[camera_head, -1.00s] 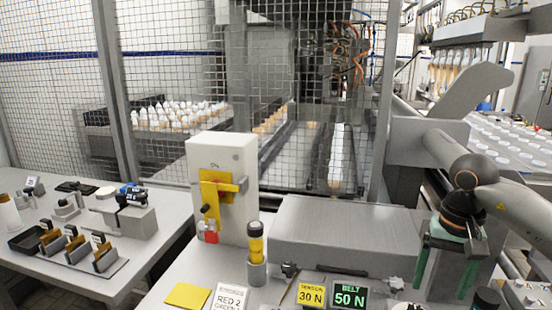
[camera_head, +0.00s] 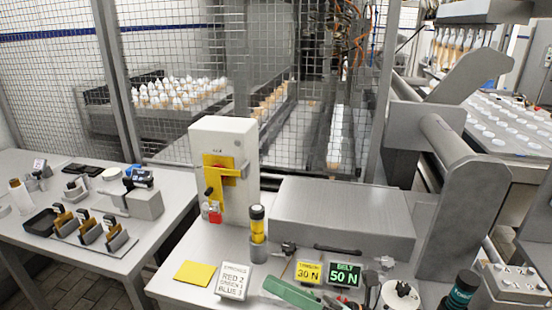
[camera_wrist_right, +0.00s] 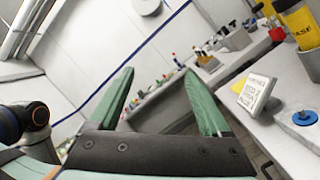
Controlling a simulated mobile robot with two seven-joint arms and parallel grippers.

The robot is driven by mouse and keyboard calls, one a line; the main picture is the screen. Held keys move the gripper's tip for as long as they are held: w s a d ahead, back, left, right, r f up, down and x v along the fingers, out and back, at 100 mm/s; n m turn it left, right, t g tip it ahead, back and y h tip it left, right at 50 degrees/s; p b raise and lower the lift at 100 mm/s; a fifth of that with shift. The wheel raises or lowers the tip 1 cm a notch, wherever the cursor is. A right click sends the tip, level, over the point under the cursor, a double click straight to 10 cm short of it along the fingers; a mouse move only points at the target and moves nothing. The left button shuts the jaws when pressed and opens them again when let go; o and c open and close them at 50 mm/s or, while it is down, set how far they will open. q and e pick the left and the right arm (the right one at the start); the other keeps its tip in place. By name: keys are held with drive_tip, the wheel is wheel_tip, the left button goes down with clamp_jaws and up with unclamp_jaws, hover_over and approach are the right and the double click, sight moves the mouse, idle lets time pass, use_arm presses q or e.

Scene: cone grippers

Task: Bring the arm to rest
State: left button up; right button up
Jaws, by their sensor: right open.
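My right gripper shows in the right wrist view (camera_wrist_right: 158,78) with its two green fingers spread wide and nothing between them. In the head view only a green part of the right gripper (camera_head: 292,294) shows at the bottom edge, low in front of the bench's signs; the rest is cut off. My left gripper is in neither view.
The grey bench holds a white box with a yellow switch plate (camera_head: 222,160), a yellow-black bottle (camera_head: 257,224), a white order card (camera_head: 233,281), a 30 N sign (camera_head: 308,272) and a 50 N sign (camera_head: 345,274). A grey lidded case (camera_head: 340,215) lies behind.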

drive_tip(key=d+f+m+t+h+p, duration=0.1)
drive_tip(key=d+f+m+t+h, duration=0.45)
drive_tip(key=m, duration=0.75)
drive_tip(key=d+f+m+t+h+p, duration=0.1)
drive_tip(key=d+f+m+t+h, duration=0.45)
drive_tip(key=m, duration=0.75)
drive_tip(key=s+d+f+m+g+h+p, duration=0.1)
drive_tip(key=s+d+f+m+g+h, duration=0.1)
drive_tip(key=s+f+m, duration=0.4)
drive_tip(key=s+d+f+m+g+h, duration=0.3)
drive_tip(key=s+f+m+g+h, duration=0.2)
drive_tip(key=s+f, duration=0.4)
drive_tip(key=shift+s+f+m+g+p, duration=0.2)
drive_tip(key=shift+f+m+g+p, duration=0.2)
drive_tip(key=shift+f+m+g, duration=0.4)
drive_tip(key=shift+r, duration=0.1)
